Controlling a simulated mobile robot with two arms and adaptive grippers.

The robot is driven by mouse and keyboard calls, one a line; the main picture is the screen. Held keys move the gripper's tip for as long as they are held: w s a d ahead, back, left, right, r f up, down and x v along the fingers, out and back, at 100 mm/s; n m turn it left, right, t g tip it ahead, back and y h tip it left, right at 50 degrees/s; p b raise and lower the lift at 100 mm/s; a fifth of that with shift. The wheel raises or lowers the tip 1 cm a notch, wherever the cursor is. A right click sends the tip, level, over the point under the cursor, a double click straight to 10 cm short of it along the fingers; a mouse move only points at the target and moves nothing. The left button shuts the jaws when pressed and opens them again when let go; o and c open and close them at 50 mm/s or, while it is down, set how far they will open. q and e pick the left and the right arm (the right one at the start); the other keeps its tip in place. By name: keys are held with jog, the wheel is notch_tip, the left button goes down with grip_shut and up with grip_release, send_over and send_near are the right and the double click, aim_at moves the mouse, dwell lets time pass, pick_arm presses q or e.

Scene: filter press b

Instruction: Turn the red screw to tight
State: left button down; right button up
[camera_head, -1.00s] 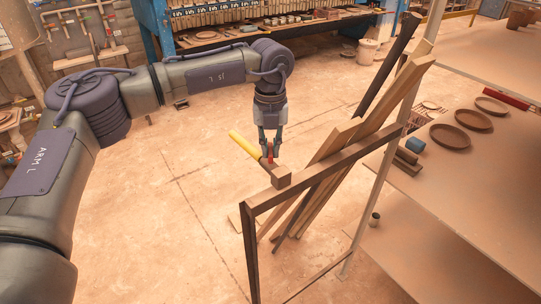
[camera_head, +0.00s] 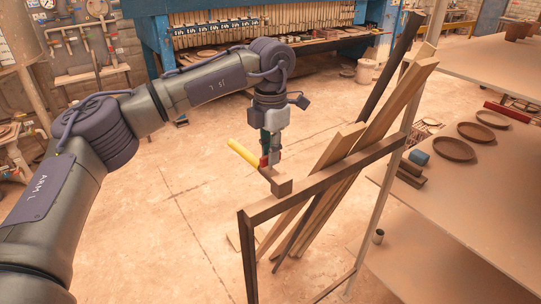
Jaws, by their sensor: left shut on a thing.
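The red screw (camera_head: 264,161) shows as a small red patch at the fingertips of my left gripper (camera_head: 270,157). A yellow bar (camera_head: 243,153) sticks out from there to the upper left. My left gripper points down and is shut on the red screw, and its fingers hide most of it. The screw's exact angle cannot be seen. My right gripper is not in view.
Several wooden planks (camera_head: 376,119) and a dark bar lean through the metal frame, right of the gripper. Shelves (camera_head: 470,185) with brown dishes (camera_head: 454,149) stand at the right. A blue press (camera_head: 158,47) is at the back. The floor left of the frame is clear.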

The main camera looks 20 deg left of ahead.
pick_arm(q)
jog(key=m, duration=0.4)
jog(key=shift+m, duration=0.3)
jog(key=m, duration=0.4)
jog(key=shift+r+m+b, duration=0.1)
jog(key=shift+m+b, duration=0.2)
jog(key=m, duration=0.4)
jog(key=shift+m, duration=2.5)
jog(key=c, duration=1.2)
grip_release()
notch_tip(320, 180, up, 12)
